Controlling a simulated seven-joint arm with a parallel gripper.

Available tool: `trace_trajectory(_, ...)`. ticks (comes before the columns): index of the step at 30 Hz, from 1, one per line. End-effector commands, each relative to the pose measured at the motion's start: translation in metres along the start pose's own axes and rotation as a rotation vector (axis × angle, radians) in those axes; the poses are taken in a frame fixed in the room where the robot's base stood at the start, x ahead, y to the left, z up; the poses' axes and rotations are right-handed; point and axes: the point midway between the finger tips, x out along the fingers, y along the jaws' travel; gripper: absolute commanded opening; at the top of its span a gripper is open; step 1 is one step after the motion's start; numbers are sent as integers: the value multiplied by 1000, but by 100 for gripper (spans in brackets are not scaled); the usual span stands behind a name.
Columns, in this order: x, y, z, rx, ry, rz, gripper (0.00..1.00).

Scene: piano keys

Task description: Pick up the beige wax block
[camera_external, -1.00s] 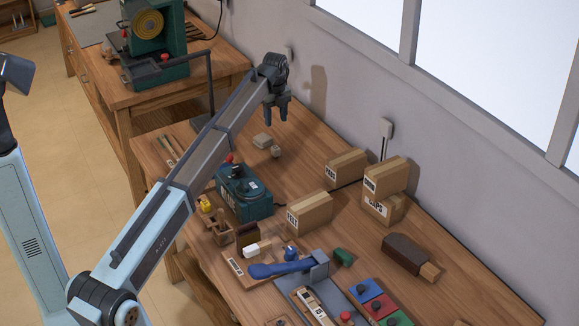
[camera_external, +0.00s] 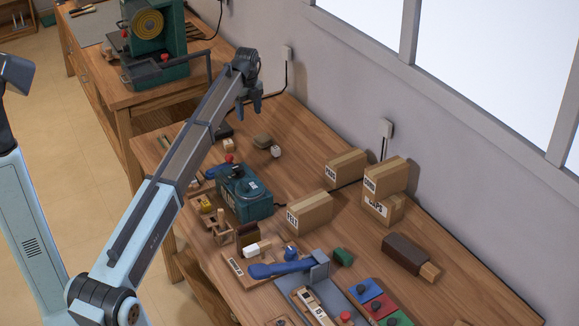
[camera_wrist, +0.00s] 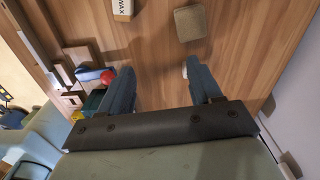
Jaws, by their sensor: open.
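A pale beige block (camera_external: 228,145) lies on the far end of the wooden bench, just right of my forearm. In the wrist view, the beige block with a "WAX" label (camera_wrist: 122,9) is at the top edge and partly cut off. My gripper (camera_external: 249,111) is above the bench, up and right of the block and apart from it. In the wrist view, the gripper's two blue fingers (camera_wrist: 160,78) are spread with bare wood between them. The gripper is open and empty.
A brown-grey block (camera_external: 261,140) lies right of the wax block, with a small white object (camera_external: 276,152) beside it. A red knob (camera_external: 229,158) and a green machine (camera_external: 244,193) stand nearer. Cardboard boxes (camera_external: 310,211) stand to the right. The wall borders the bench.

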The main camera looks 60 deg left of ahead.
Motion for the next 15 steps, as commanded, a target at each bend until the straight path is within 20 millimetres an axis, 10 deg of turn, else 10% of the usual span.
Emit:
trace_trajectory(9,-1,52,73,-52,0,-1,64)
trace_trajectory(15,-1,53,71,120,0,0,64)
